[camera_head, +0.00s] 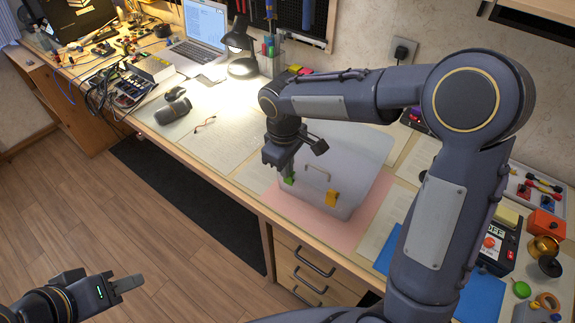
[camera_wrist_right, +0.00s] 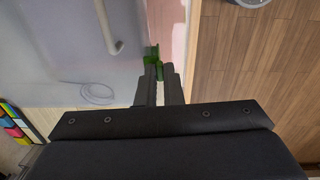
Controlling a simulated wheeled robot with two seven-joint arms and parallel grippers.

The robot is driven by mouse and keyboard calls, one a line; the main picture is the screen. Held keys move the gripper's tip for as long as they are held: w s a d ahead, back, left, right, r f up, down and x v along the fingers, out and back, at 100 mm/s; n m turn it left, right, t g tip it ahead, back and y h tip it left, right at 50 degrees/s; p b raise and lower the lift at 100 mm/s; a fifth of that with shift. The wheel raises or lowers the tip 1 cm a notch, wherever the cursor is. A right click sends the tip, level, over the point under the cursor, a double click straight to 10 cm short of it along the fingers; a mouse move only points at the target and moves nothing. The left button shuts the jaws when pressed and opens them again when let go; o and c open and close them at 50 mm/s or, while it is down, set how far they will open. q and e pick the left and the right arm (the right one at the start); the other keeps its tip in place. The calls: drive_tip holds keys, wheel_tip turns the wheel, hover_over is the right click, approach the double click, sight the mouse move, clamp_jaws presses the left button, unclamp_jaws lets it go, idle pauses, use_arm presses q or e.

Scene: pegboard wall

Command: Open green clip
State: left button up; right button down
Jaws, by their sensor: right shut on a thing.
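A translucent plastic box (camera_head: 345,170) with a handle stands on a pink mat (camera_head: 300,212) on the workbench. A green clip (camera_head: 288,180) is on its left front side and a yellow clip (camera_head: 332,198) is further right. My right gripper (camera_head: 287,172) is at the green clip. In the right wrist view, the right gripper's fingertips (camera_wrist_right: 158,80) are closed on the green clip (camera_wrist_right: 153,56) beside the box wall (camera_wrist_right: 70,50). My left gripper (camera_head: 125,284) is at the lower left, over the floor and away from the box; its finger gap is unclear.
Tools, a control box (camera_head: 495,245) and small parts crowd the right end. Drawers (camera_head: 310,270) lie below the bench front.

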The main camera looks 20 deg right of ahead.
drive_tip(key=shift+s+a+f+t+h+b, duration=0.5)
drive_tip(key=shift+t+h+b, duration=0.5)
drive_tip(key=shift+b, duration=0.75)
drive_tip(key=shift+s+a+f+t+h+b, duration=0.25)
drive_tip(key=shift+s+a+t+h+b, duration=0.6)
drive_tip(key=shift+b, duration=0.95)
drive_tip(key=shift+s+a+f+t+h+b, duration=0.25)
drive_tip(key=shift+a+f+t+h+b, duration=0.2)
drive_tip(key=shift+t+h+b, duration=0.75)
drive_tip(key=shift+g+b, duration=0.35)
drive_tip(key=shift+b, duration=0.25)
drive_tip(key=shift+r, duration=0.1)
drive_tip(key=c, duration=1.6)
unclamp_jaws()
drive_tip(key=shift+o, duration=0.2)
drive_tip(key=p+v, duration=0.1)
drive_tip(key=v, duration=0.6)
drive_tip(key=shift+s+a+r, duration=0.2)
drive_tip(key=shift+s+a, duration=0.05)
